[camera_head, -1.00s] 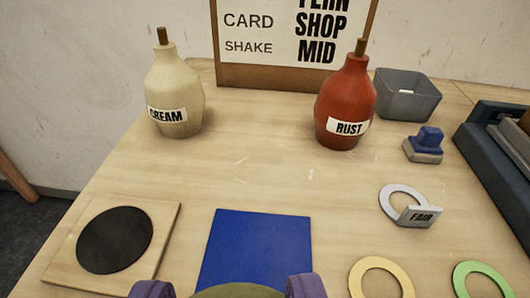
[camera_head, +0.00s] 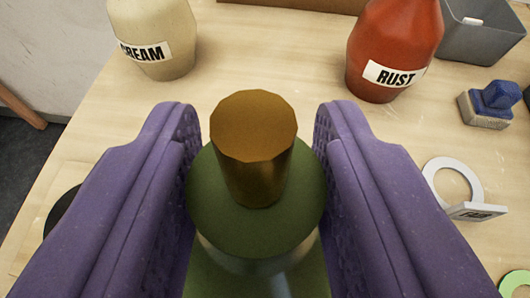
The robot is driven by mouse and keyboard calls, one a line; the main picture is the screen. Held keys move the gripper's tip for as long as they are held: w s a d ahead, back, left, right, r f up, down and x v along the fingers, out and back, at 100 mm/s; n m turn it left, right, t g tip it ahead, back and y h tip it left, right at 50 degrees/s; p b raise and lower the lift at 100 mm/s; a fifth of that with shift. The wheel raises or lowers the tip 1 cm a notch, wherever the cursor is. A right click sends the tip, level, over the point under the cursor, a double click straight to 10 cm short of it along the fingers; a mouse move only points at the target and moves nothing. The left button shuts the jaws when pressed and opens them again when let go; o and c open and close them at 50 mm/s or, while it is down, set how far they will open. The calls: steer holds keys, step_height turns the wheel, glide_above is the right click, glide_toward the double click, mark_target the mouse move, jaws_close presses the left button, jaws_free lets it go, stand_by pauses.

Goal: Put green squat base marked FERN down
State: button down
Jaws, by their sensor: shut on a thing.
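My gripper (camera_head: 256,150) has purple fingers and is shut on the green base (camera_head: 210,185). The base is dark green with a brass-brown stem (camera_head: 253,140) pointing up toward the camera. Its lower body is partly hidden between the fingers and cut off by the bottom edge. No FERN label shows on the visible part. I cannot tell whether its underside touches anything.
A cream base (camera_head: 155,40) marked CREAM stands ahead left, and a red base (camera_head: 395,45) marked RUST ahead right. A grey bin (camera_head: 485,30), a blue stamp (camera_head: 490,103) and a white ring (camera_head: 450,185) lie right. A black disc (camera_head: 62,210) shows left. Table between the two bases is clear.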

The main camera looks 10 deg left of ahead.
steer(key=shift+w+f+b, duration=0.15)
steer(key=shift+f+b, duration=0.7)
steer(key=shift+f, duration=0.8)
steer(key=shift+f, duration=0.2)
steer(key=c, duration=0.6)
jaws_free()
steer(key=shift+r, duration=0.2)
steer(key=p, duration=0.3)
glide_toward(259, 283)
steer(key=shift+w+f, duration=0.2)
steer(key=shift+w, duration=0.05)
